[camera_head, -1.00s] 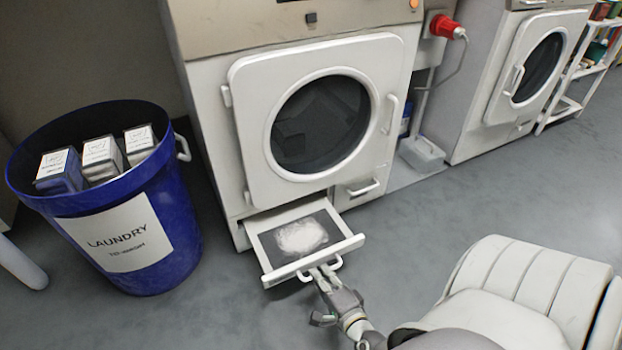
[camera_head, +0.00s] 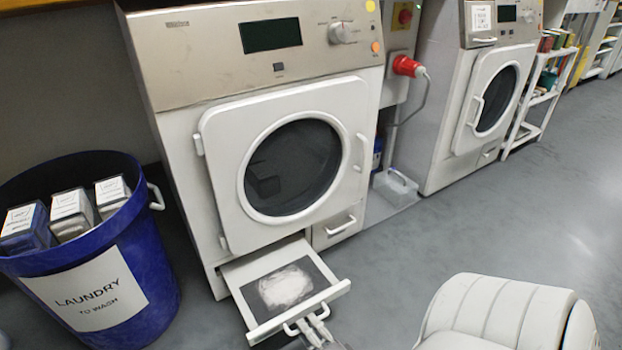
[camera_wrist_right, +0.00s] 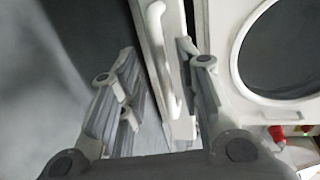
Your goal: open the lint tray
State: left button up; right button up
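The lint tray (camera_head: 254,331) is a shallow white drawer at the bottom of the near dryer, and it stands pulled out. A pale grey patch of lint (camera_head: 286,286) lies on its dark screen. The tray's white loop handle (camera_head: 291,331) is on its front; the handle also shows in the right wrist view (camera_wrist_right: 161,55). My right gripper (camera_head: 312,326) is at the handle, low in the head view. In the wrist view its two fingers (camera_wrist_right: 165,90) are apart, one on each side of the handle, with a gap visible. My left gripper is not in view.
The near dryer (camera_head: 215,190) has its round-window door shut. A small closed drawer (camera_head: 335,228) sits right of the tray. A blue laundry bin (camera_head: 150,270) with several boxes stands left. A second dryer (camera_head: 440,130) and a white shelf (camera_head: 522,133) stand right.

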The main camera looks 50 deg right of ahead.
jog(key=shift+r, duration=0.1)
notch_tip(320, 180, up, 10)
dwell(0.6)
dwell(0.5)
